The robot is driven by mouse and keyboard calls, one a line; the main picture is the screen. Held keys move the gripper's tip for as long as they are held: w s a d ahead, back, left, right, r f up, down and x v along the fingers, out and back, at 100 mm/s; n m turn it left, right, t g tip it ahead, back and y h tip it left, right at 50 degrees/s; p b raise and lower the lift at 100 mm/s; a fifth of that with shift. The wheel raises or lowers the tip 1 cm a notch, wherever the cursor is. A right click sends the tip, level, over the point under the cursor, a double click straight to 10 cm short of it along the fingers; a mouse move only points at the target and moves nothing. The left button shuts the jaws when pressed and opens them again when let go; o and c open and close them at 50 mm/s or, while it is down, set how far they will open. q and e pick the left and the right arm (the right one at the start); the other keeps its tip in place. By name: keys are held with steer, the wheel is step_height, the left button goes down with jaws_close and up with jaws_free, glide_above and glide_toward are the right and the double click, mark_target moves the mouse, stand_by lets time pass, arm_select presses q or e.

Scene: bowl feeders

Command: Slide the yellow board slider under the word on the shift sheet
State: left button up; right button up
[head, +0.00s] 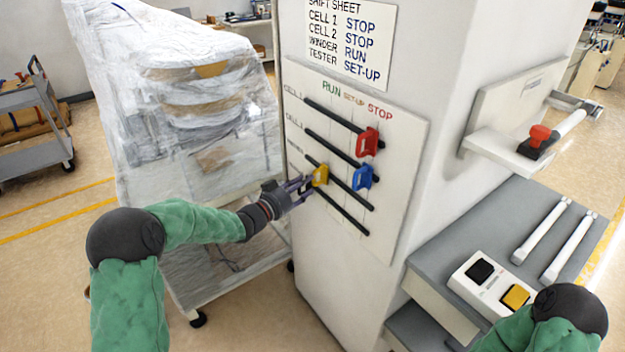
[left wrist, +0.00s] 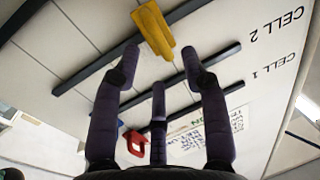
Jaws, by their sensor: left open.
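The yellow slider (head: 320,176) sits on the third bar, the winder row, towards its left, RUN end. It also shows in the left wrist view (left wrist: 153,28). My left gripper (head: 305,187) is open at its left, with fingertips close to it; whether they touch is unclear. In the left wrist view the spread fingers (left wrist: 160,62) point at the slider, which lies just beyond the tips. The white board (head: 405,150) carries RUN, SET-UP and STOP headings. The shift sheet (head: 350,40) above reads WINDER RUN and TESTER SET-UP, with STOP for both cells. My right gripper is out of view.
The red slider (head: 368,142) is near the right end of the top bar, and the blue slider (head: 362,178) is near that of the second. A plastic-wrapped machine (head: 180,100) stands left of the cabinet. A grey bench (head: 500,230) is at right.

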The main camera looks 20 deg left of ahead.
arm_select(q)
steer(key=v, duration=0.7)
steer(key=shift+d+f, duration=0.1)
steer(key=shift+f, duration=0.05)
steer(key=s+d+f+n+g+y, duration=0.1)
steer(key=s+d+f+n+g, duration=0.15)
steer(key=f, duration=0.65)
steer(key=s+d+f+n+g+y, duration=0.2)
steer(key=s+d+f, duration=0.1)
steer(key=f, duration=0.6)
steer(key=s+d+f+n+g+y, duration=0.1)
steer(key=s+d+f+n+g, duration=0.15)
steer(key=f, duration=0.65)
steer(key=s+d+f+g, duration=0.3)
steer(key=s+f, duration=0.1)
steer(key=s, duration=0.4)
steer(key=s+d+f+g, duration=0.2)
steer(key=s+f, duration=0.3)
steer(key=s, duration=0.4)
steer(key=s+d+f+g, duration=0.3)
steer(key=s+d+f, duration=0.1)
steer(key=s, duration=0.4)
steer(key=shift+s+f+n+g, duration=0.2)
steer(key=shift+s+n+g, duration=0.1)
steer(key=shift+n, duration=0.1)
